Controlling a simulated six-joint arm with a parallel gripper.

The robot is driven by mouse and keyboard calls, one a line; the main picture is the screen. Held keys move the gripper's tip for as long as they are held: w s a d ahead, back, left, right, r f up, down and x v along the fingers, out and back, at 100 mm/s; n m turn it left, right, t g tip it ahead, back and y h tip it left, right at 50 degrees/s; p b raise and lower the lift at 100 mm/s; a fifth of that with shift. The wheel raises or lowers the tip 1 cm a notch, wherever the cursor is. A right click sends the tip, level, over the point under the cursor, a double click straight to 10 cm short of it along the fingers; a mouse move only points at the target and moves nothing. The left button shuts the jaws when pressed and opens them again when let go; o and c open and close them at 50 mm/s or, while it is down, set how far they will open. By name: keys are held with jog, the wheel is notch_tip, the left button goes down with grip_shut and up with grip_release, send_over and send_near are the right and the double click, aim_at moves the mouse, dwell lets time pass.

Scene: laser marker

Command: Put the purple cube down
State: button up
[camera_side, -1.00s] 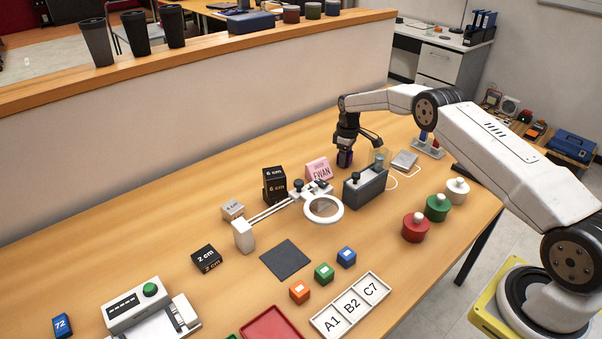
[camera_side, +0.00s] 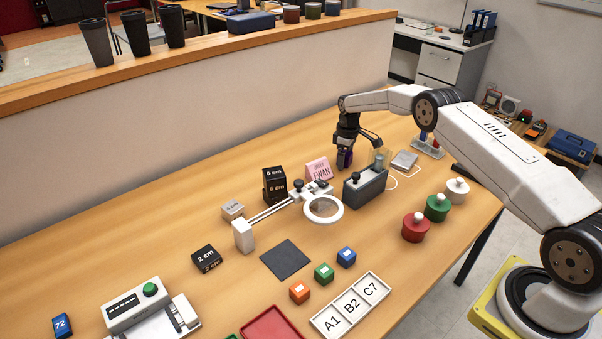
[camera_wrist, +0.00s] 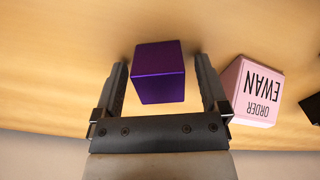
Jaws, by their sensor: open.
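The purple cube (camera_wrist: 158,72) rests on the wooden table between the two fingers of my gripper (camera_wrist: 160,82) in the wrist view. Gaps show on both sides of it, so neither finger touches it. In the side view my gripper (camera_side: 345,164) points down at the table behind the grey box with the black knob, and the purple cube (camera_side: 347,158) is partly hidden by the fingers.
A pink "ORDER EWAN" block (camera_wrist: 257,92) stands close to the right finger in the wrist view. In the side view the grey box (camera_side: 366,187) and a ring magnifier (camera_side: 323,209) stand nearby. Black cubes (camera_side: 274,185) are stacked to the left.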

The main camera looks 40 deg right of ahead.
notch_tip(320, 180, up, 12)
dwell(0.6)
dwell(0.5)
jog(key=s+a+r+m+t, duration=0.1)
jog(key=s+a+r+m, duration=0.25)
jog(key=s+a, duration=1.3)
jog(key=s, duration=0.5)
jog(key=s+a+f+m+t, duration=0.1)
jog(key=s+a, duration=0.2)
jog(key=s, duration=0.7)
jog(key=shift+s+a+t, duration=0.15)
jog(key=shift+a+t, duration=0.15)
jog(key=shift+a, duration=0.05)
